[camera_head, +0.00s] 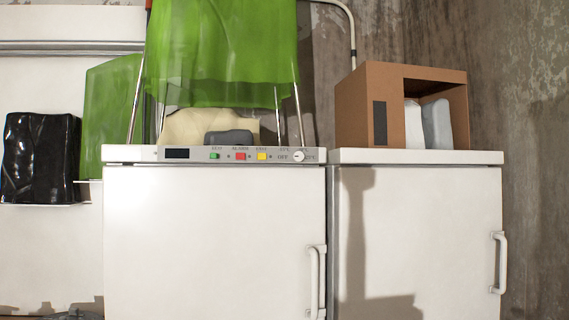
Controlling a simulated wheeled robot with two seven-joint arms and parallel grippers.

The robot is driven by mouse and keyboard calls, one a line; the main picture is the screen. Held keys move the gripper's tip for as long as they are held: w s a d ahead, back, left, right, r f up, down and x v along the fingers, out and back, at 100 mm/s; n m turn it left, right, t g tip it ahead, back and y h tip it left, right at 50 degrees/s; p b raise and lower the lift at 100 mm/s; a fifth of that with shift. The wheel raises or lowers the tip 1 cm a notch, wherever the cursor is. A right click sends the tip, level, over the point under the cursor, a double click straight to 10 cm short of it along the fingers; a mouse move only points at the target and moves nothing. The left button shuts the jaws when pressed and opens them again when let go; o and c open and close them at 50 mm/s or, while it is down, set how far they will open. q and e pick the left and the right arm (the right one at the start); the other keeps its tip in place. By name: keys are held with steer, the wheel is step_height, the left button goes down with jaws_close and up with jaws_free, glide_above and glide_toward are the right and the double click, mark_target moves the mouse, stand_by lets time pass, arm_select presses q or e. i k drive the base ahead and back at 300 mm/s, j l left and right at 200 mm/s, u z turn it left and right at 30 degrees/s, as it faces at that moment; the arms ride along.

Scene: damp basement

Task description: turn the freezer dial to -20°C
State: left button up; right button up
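The freezer (214,235) is a white cabinet left of centre in the head view, with its door shut and a vertical handle (316,281) at its right side. A grey control strip (200,154) runs along its top front edge. The small round white dial (298,156) sits near the strip's right end, with OFF printed to its left and small temperature marks around it. The marks and the dial's pointer are too small to read surely. Green (214,156), red (240,156) and yellow (262,156) buttons and a dark display (177,154) sit to its left. Neither gripper shows.
A second white cabinet (420,235) stands to the right, with an open cardboard box (378,105) on top. A green chair (222,50) with metal legs stands on the freezer top behind the strip. A black bag (40,155) sits on a shelf at left. The freezer's front is unobstructed.

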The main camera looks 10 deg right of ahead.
mark_target(298, 155)
steer(key=i+l+u, duration=0.15)
steer(key=l, duration=0.2)
steer(key=i+l+u, duration=0.1)
steer(key=l, duration=0.3)
steer(key=i+l+u, duration=0.15)
steer(key=l, duration=0.25)
steer(key=i+l+u, duration=0.1)
steer(key=l, duration=0.35)
steer(key=i+l+u, duration=0.15)
steer(key=l, duration=0.25)
steer(key=k+l, duration=0.1)
steer(key=l, duration=0.25)
steer(key=l+u, duration=0.1)
steer(key=l, duration=0.25)
steer(key=k, duration=0.05)
